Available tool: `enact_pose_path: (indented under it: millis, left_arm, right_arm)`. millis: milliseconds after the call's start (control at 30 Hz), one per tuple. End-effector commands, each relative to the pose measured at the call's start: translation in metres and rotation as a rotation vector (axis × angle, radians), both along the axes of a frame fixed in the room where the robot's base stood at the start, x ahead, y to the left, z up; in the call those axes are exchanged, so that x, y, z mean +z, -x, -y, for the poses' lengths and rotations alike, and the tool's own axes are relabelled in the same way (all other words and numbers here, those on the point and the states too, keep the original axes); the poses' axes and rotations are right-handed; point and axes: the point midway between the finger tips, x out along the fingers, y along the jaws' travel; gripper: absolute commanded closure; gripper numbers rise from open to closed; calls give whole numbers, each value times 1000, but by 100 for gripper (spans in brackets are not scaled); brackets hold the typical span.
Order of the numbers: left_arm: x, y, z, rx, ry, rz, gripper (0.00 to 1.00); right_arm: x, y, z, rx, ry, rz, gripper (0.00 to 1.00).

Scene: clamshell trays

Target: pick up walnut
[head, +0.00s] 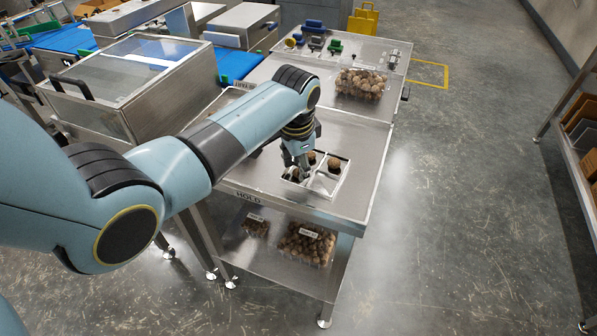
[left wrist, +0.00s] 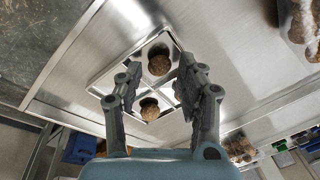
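A small white tray (head: 328,192) with compartments sits near the front of the steel table. It also shows in the left wrist view (left wrist: 100,84). One brown walnut (head: 334,163) sits in its back right part, and another brown one (head: 312,157) shows just behind my fingers. The left wrist view shows two walnuts in separate compartments, one farther up (left wrist: 159,64) and one lower (left wrist: 149,108). My left gripper (head: 302,168) points down over the tray's left part. Its fingers (left wrist: 160,80) are spread apart with nothing held between them. My right gripper is not in view.
A clear container of walnuts (head: 361,84) stands farther back on the table. More walnut containers (head: 305,243) stand on the lower shelf. A steel box with a glass lid (head: 130,75) stands at left. The tabletop right of the tray is clear.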

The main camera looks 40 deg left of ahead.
Motion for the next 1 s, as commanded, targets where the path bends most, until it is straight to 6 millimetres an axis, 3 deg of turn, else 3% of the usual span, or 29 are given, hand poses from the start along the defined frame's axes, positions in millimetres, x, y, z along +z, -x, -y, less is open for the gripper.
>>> enact_pose_path:
  millis: [100, 367, 533, 1000]
  left_arm:
    - [-12, -1, -1, 0, 0, 0, 62]
    - [-15, 0, 0, 0, 3, -3, 62]
    - [-15, 1, 1, 0, 4, -5, 84]
    - [-13, 2, 1, 1, 5, -9, 84]
  right_arm:
    - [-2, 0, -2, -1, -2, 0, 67]
    - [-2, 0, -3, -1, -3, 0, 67]
    - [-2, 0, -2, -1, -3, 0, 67]
    - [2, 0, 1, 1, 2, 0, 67]
